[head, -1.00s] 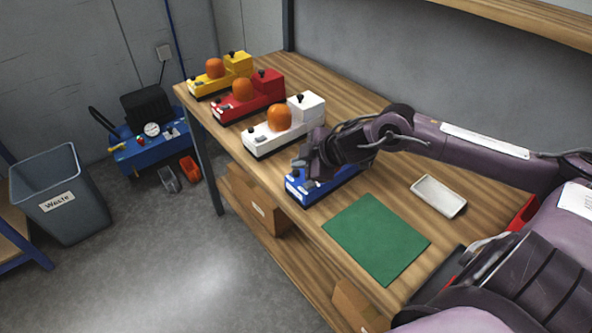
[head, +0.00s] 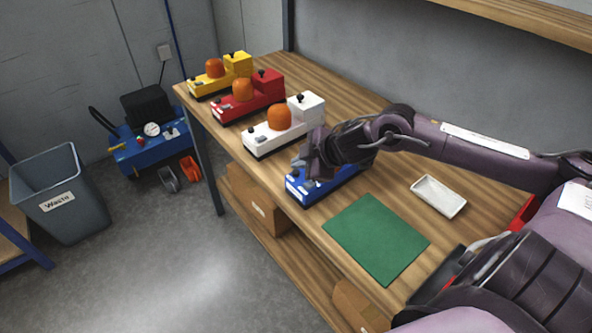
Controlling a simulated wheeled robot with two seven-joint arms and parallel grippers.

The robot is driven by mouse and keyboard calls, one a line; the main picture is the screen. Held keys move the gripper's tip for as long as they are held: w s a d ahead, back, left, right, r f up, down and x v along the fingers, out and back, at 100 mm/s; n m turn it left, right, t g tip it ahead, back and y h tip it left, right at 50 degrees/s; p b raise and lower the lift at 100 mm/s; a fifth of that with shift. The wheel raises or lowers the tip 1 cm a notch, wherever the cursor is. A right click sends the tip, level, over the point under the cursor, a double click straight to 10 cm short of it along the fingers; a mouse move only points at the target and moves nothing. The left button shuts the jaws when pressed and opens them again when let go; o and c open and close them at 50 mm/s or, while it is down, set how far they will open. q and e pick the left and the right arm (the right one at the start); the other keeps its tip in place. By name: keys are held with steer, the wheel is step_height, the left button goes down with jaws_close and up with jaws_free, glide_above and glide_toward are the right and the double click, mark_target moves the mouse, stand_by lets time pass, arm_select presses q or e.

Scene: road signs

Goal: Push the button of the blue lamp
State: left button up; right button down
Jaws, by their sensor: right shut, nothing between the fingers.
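The blue lamp (head: 325,190) stands on the wooden workbench, nearest of a row of lamps. My right gripper (head: 301,167) is shut and empty, over the front end of the blue lamp. The gripper and forearm hide the lamp's upper part, including its dome and most of its top. I cannot tell whether the fingertips touch the button. My left gripper is not in view.
White (head: 268,136), red (head: 248,97) and yellow (head: 222,76) lamps with orange domes stand behind it. A green mat (head: 376,238) and a white tray (head: 439,196) lie nearer on the workbench (head: 330,88). A waste bin (head: 62,200) stands on the floor at left.

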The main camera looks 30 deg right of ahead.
mark_target(300, 177)
steer(key=shift+f, duration=0.15)
steer(key=shift+f, duration=0.45)
stand_by(0.3)
steer(key=shift+r+p, duration=0.6)
steer(key=shift+p, duration=0.05)
step_height(300, 177, up, 6)
steer(key=p, duration=0.6)
steer(key=shift+p, duration=0.4)
